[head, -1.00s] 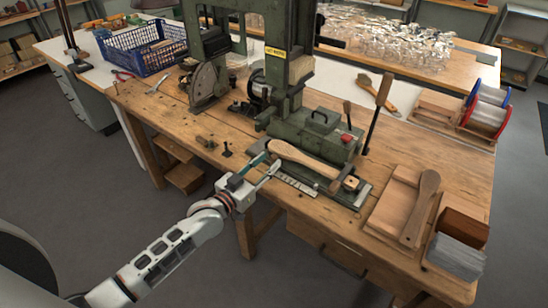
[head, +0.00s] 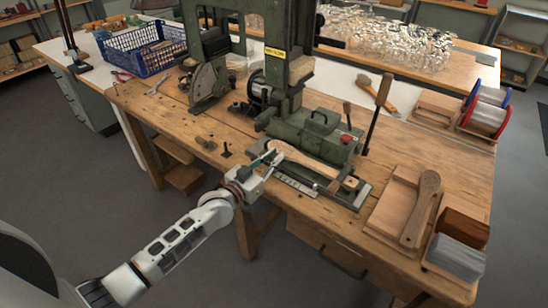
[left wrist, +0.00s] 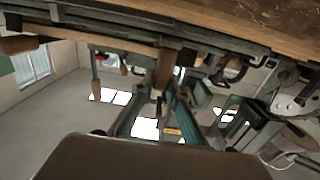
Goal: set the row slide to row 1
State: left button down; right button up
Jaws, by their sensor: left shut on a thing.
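The row slide (head: 352,197) is the flat green carriage at the front of the green tufting machine. A pale scale strip (head: 302,187) runs along its front edge. A wooden brush body (head: 308,162) lies along it, handle end to the left. My left gripper (head: 270,157) is at that handle end, its fingers closed in on it. In the left wrist view the green fingers (left wrist: 160,98) converge on a brown wooden piece (left wrist: 165,68), seemingly the handle; the exact contact is partly hidden. The slide's row marks are too small to read. My right gripper is not in view.
A wooden tray (head: 390,205) with another brush body (head: 422,207) and a bin (head: 457,258) are at the right. A blue crate (head: 148,48) is at the back left. Small parts lie left of my gripper.

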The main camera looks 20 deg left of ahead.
pick_arm(q)
jog(key=a, duration=0.1)
jog(key=w+a, duration=0.1)
jog(key=a, duration=0.2)
jog(key=shift+w+a+b, duration=0.2)
jog(key=shift+w+b, duration=0.1)
jog(key=shift+b, duration=0.1)
jog(key=c, duration=2)
grip_release()
jog(key=shift+o, duration=0.2)
jog(key=shift+s+a, duration=0.1)
jog(key=shift+s, duration=0.35)
jog(key=v, duration=1.1)
jog(key=shift+r, duration=0.1)
